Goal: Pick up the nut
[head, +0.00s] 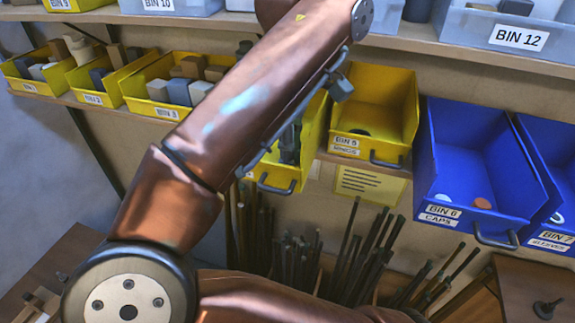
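I cannot make out a nut for certain in the head view. A small dark round part (358,132) lies in the yellow bin 5 (385,100), but I cannot tell what it is. Another yellow bin (315,128) beside it is mostly hidden behind my copper-coloured arm, with grey shapes (289,145) inside that I cannot identify. My arm crosses the view from lower left to top centre and hides part of the shelves. Neither gripper can be made out in the view.
Blue bin 6 (470,165), labelled caps, holds a white and an orange part. Blue bin 7 (555,175) is at the right edge. Yellow bins with blocks (180,80) stand left. Dark rods (300,262) stand below. A dark pegged part (547,308) sits on wood lower right.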

